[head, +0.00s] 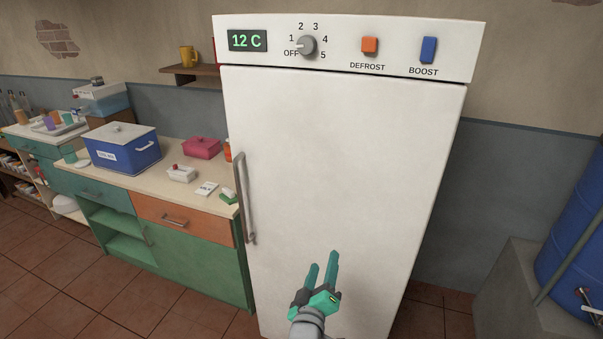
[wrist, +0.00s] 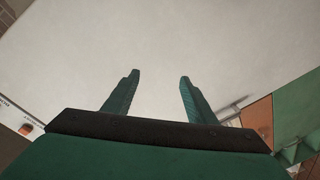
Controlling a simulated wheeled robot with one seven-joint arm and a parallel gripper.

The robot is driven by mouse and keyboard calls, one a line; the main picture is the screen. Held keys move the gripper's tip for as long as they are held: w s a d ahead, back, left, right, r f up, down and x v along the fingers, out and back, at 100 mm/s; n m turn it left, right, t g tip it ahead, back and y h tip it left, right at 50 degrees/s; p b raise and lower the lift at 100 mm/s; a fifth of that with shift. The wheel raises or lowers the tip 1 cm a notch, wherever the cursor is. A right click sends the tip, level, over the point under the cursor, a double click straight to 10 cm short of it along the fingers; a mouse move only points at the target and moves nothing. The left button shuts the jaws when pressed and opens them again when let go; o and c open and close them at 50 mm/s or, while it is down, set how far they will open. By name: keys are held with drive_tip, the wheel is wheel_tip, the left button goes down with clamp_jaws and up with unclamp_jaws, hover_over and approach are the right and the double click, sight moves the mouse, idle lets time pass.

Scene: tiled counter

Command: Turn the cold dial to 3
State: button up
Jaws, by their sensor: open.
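The cold dial (head: 307,45) is a grey round knob on the white panel at the top of the fridge (head: 340,150). Marks OFF, 1, 2, 3, 4 and 5 run around it. Its pointer seems to aim at the lower left, near OFF. A display (head: 247,40) to its left reads 12 C. My gripper (head: 323,262) is green, open and empty, in front of the lower fridge door and far below the dial. In the wrist view its two fingers (wrist: 157,78) stand apart before the white door. The dial is not clear in the wrist view.
An orange DEFROST switch (head: 370,45) and a blue BOOST switch (head: 429,50) sit right of the dial. The door handle (head: 244,198) stands out at the left. A cluttered counter (head: 130,175) is left; a blue barrel (head: 575,240) is right.

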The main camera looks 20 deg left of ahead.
drive_tip(key=w+a+r+n, duration=0.1)
drive_tip(key=w+a+r, duration=0.15)
drive_tip(key=r, duration=0.45)
drive_tip(key=w+a+r, duration=0.2)
drive_tip(key=w+r, duration=0.2)
drive_tip(key=r, duration=0.3)
drive_tip(key=h, duration=0.2)
approach(305, 46)
drive_tip(key=shift+n+t, duration=0.4)
drive_tip(key=w, duration=0.6)
drive_tip(key=shift+w+d+f, duration=0.1)
drive_tip(key=shift+w+f, duration=0.05)
drive_tip(key=shift+f, duration=0.25)
drive_tip(key=shift+w+d, duration=0.1)
drive_tip(key=shift+w, duration=0.85)
drive_tip(key=c, duration=1.1)
